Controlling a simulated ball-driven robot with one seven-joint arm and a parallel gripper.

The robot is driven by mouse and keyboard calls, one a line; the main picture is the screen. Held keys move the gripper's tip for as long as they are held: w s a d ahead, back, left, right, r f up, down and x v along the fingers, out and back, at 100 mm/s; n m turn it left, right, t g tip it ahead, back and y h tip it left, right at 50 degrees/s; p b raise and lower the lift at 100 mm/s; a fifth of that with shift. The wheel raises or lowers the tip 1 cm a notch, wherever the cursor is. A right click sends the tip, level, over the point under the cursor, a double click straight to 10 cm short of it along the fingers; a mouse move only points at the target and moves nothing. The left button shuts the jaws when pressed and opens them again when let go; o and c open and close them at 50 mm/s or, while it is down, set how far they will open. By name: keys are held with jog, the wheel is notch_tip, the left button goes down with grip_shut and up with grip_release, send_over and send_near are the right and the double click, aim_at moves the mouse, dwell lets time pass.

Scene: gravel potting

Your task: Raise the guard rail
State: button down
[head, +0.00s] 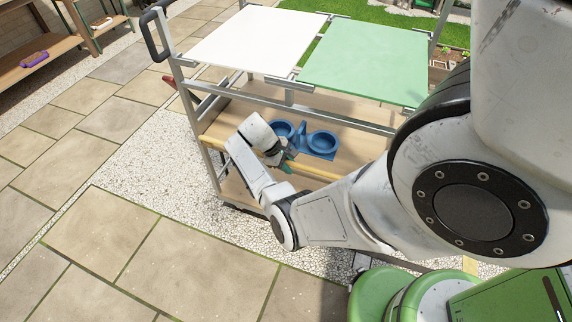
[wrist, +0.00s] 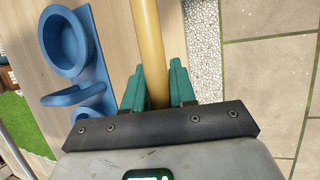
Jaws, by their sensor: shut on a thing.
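The guard rail (head: 318,172) is a long pale-yellow bar along the near side of the cart's wooden lower shelf. It also shows in the wrist view (wrist: 148,40), running lengthwise between my green fingers. My gripper (wrist: 157,82) is shut on the rail, with one finger on each side of it. In the head view my gripper (head: 286,162) is at the rail's middle, partly hidden by my own arm. The rail's right end is hidden behind my arm.
A blue holder with round cups (head: 322,141) stands on the lower shelf (head: 240,106) just behind the rail. White (head: 255,40) and green (head: 365,58) panels lie on the cart's top. A dark handle (head: 152,35) is at its left corner. Paving (head: 170,250) in front is clear.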

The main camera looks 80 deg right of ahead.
jog(key=shift+d+r+y, duration=0.25)
jog(key=shift+d+y, duration=0.2)
jog(key=shift+y, duration=0.05)
jog(key=shift+s+d+r, duration=0.1)
jog(key=shift+d, duration=0.25)
jog(key=shift+d+p, duration=0.1)
jog(key=shift+p, duration=0.2)
jog(key=c, duration=1)
grip_release()
jog(key=shift+s, duration=0.1)
jog(key=p+v, duration=0.1)
jog(key=v, duration=0.9)
jog(key=shift+r, duration=0.4)
